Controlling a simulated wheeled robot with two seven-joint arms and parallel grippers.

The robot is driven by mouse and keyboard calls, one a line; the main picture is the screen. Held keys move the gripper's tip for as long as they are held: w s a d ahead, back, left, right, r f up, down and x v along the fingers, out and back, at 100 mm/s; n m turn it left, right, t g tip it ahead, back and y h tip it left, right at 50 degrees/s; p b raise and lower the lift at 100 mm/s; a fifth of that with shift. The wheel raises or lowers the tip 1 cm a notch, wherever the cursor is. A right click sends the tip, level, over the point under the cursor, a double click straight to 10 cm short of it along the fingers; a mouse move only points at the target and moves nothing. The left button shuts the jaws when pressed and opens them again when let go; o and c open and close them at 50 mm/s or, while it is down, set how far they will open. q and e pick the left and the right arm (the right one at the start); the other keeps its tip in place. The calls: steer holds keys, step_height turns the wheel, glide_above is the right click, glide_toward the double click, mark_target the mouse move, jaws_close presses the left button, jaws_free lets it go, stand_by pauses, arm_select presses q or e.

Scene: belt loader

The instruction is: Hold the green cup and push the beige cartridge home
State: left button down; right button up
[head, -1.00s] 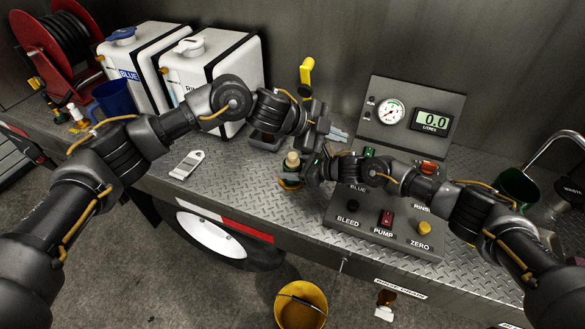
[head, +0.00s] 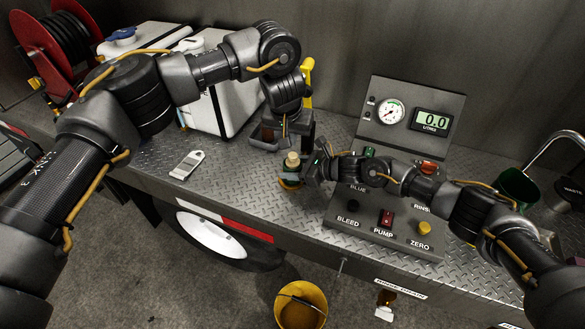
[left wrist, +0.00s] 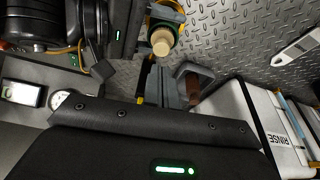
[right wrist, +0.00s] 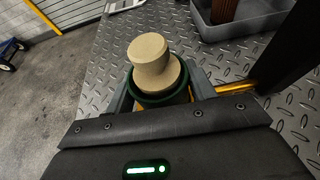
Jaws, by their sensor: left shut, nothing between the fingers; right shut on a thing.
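The green cup (right wrist: 160,97) is between the fingers of my right gripper (head: 298,174), which is shut on it above the front of the deck. The beige cartridge (right wrist: 152,62) stands in the cup and sticks up well above its rim. The cartridge also shows in the head view (head: 292,160) and in the left wrist view (left wrist: 162,42), with the cup (left wrist: 176,27) around its base. My left gripper (left wrist: 168,88) is shut and empty, close behind the cartridge and apart from it.
A grey tray (right wrist: 240,27) with a brown item (right wrist: 224,10) stands beside the cup. White tanks (head: 225,105) stand behind. A yellow bucket (head: 300,305) is below the deck edge.

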mark_target(293, 154)
arm_select(q)
steer(key=shift+a+f, duration=0.1)
steer(key=shift+x, duration=3)
steer(key=shift+r, duration=1.85)
steer(key=d+v, duration=0.1)
steer(key=v, duration=1)
steer(key=shift+s+a, duration=0.15)
steer(key=shift+a, duration=0.35)
steer(key=shift+r, duration=0.1)
